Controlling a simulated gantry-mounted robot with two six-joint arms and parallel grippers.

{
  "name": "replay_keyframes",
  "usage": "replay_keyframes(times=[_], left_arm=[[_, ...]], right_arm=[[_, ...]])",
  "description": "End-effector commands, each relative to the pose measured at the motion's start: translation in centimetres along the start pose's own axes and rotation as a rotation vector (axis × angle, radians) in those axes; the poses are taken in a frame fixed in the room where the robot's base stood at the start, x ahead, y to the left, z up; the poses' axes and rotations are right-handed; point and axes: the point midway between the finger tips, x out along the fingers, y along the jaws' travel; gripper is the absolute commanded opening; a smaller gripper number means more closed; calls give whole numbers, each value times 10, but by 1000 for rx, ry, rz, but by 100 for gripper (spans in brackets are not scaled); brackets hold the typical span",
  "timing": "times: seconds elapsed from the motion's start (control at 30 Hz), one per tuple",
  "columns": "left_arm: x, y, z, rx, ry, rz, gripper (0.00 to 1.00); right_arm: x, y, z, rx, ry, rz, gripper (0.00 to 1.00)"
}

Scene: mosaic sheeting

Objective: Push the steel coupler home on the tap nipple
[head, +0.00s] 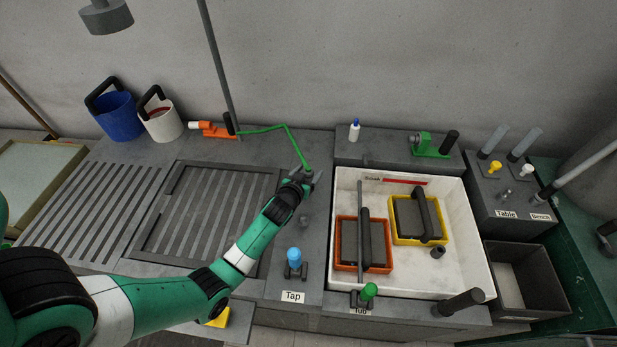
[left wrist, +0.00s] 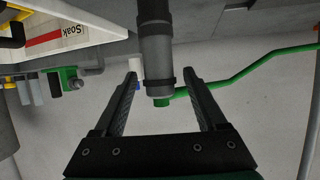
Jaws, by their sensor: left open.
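My left gripper (head: 304,182) is open over the grey counter, at the near end of the green hose (head: 288,131). In the left wrist view, a dark grey cylinder (left wrist: 155,45) with a collar, which looks like the steel coupler, comes down from the top edge between the spread fingers (left wrist: 160,76). A gap shows on both sides of it. The green hose (left wrist: 240,73) leaves from its lower end. I cannot tell the coupler from the nipple or how far it is seated. The blue tap knob (head: 294,255) stands near the Tap label (head: 292,296). My right gripper is not in view.
A white basin (head: 455,270) with orange (head: 344,227) and yellow-framed (head: 394,215) items lies to the right. Blue (head: 117,118) and white (head: 163,124) buckets are at the back left. Slatted drain panels lie to the left.

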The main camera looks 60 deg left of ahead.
Motion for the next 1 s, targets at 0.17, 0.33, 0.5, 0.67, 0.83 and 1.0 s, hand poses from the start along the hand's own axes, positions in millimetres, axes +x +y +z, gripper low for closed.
replay_keyframes(times=[0.17, 0.33, 0.5, 0.67, 0.83, 1.0], left_arm=[[0, 0, 0, 0, 0, 0, 72], [0, 0, 0, 0, 0, 0, 41], [-1, 0, 0, 0, 0, 0, 11], [-1, 0, 0, -1, 0, 0, 0], [-1, 0, -1, -1, 1, 0, 0], [-2, 0, -4, -1, 2, 0, 0]], right_arm=[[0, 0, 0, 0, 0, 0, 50], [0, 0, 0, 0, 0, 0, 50], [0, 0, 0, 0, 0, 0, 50], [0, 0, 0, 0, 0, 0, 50], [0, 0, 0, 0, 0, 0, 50], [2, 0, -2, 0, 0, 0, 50]])
